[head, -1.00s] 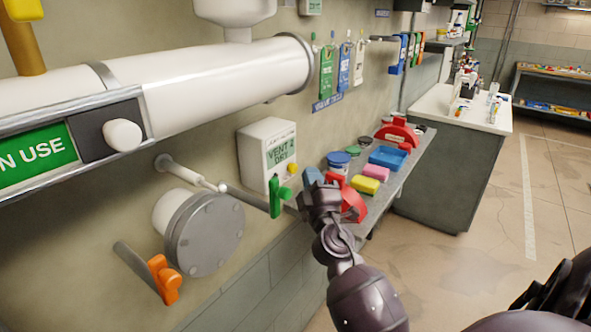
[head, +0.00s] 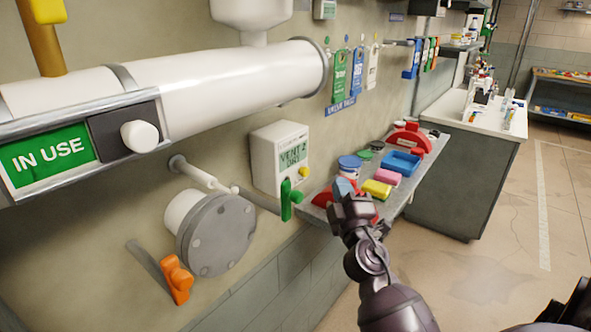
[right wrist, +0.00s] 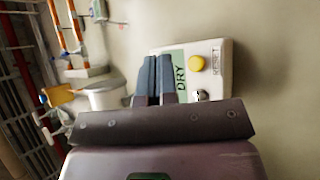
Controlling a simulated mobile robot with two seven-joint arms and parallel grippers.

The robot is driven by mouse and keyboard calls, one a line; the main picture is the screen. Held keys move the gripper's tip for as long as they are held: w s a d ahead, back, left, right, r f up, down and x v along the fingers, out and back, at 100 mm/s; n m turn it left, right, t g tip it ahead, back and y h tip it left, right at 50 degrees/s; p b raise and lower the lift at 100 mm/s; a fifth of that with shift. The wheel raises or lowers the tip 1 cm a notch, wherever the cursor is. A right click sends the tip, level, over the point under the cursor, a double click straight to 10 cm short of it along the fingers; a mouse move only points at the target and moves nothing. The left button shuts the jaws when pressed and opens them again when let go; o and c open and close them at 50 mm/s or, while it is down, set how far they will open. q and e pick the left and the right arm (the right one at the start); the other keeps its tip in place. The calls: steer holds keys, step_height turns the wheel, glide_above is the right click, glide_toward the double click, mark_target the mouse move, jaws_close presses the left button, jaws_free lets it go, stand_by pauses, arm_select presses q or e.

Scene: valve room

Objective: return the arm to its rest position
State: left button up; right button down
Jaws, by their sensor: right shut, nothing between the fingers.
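My right gripper (head: 343,187) is shut and empty, held out in front of the wall shelf. In the head view its blue-grey fingertips overlap the items on the near end of the shelf. Its fingers (right wrist: 157,78) also show in the right wrist view, close together with nothing between them. Behind them in that view is the white VENT & DRY box (right wrist: 218,62) with its yellow button. The same box (head: 277,160) is left of the gripper in the head view. My left gripper is not in view.
The shelf (head: 418,182) carries a yellow sponge (head: 376,189), a pink block (head: 388,177), a blue tray (head: 402,162) and red parts. A green handle (head: 289,200) and an orange handle (head: 177,279) stick out at left. Open floor (head: 480,285) lies right.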

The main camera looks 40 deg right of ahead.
steer(key=shift+d, duration=0.1)
steer(key=s+a+f+m+g+y, duration=0.1)
steer(key=a+f+m+g+y, duration=0.3)
steer(key=f, duration=0.5)
steer(key=s+a+f+m+g+y, duration=0.1)
steer(key=a+f+m+y, duration=0.15)
steer(key=a+f, duration=0.45)
steer(key=s+a+f+m+g+y, duration=0.1)
steer(key=s+a+f+g, duration=0.1)
steer(key=s+f, duration=0.5)
steer(key=s+a+f+m+g+y, duration=0.1)
steer(key=s+a+f+g, duration=0.1)
steer(key=s+f, duration=0.4)
step_height(320, 180, down, 3)
steer(key=shift+s+a+r+y, duration=0.1)
steer(key=shift+s+a+y, duration=0.25)
steer(key=shift+a, duration=0.05)
